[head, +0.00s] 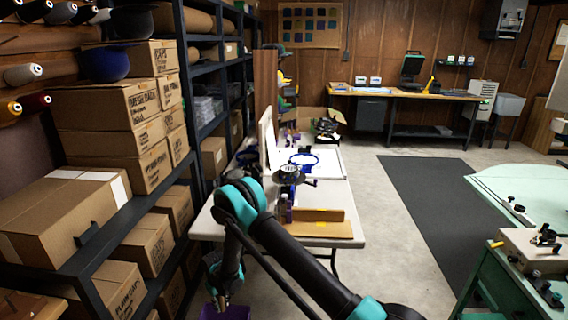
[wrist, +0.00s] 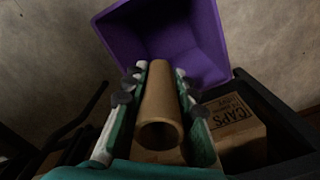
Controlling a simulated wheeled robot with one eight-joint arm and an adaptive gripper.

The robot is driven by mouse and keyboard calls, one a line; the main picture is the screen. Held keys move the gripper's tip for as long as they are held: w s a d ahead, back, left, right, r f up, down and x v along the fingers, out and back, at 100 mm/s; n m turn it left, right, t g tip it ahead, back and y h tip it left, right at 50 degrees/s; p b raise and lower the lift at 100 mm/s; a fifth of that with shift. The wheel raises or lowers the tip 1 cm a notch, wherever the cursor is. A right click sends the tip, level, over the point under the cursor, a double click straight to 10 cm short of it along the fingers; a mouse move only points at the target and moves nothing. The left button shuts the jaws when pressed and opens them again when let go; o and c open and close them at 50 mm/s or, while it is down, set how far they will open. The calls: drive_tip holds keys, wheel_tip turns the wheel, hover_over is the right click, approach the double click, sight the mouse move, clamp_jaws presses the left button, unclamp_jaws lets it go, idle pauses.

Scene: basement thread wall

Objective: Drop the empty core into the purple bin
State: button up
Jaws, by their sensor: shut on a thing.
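My gripper (wrist: 160,85) is shut on the empty core, a brown hollow cone-shaped tube (wrist: 160,108), in the wrist view. The core lies lengthwise between the two fingers, with its open end towards the camera. The purple bin (wrist: 205,28) is beyond the fingertips, with part of its inside wall showing. The far end of the core overlaps the bin in the picture; I cannot tell how far above or inside the rim it is. In the head view, the bin (head: 226,312) shows only at the bottom edge, under my gripper (head: 219,300). The core cannot be made out there.
A dark shelf with cardboard boxes (head: 112,110) stands on the left. A box marked CAPS (wrist: 235,125) sits close to the bin in the wrist view. A white table (head: 335,198) with equipment is beyond my arm. Open floor and a dark mat (head: 430,200) lie right.

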drive_tip(key=shift+f, duration=2.75)
drive_tip(key=o, duration=0.9)
wheel_tip(320, 180, up, 12)
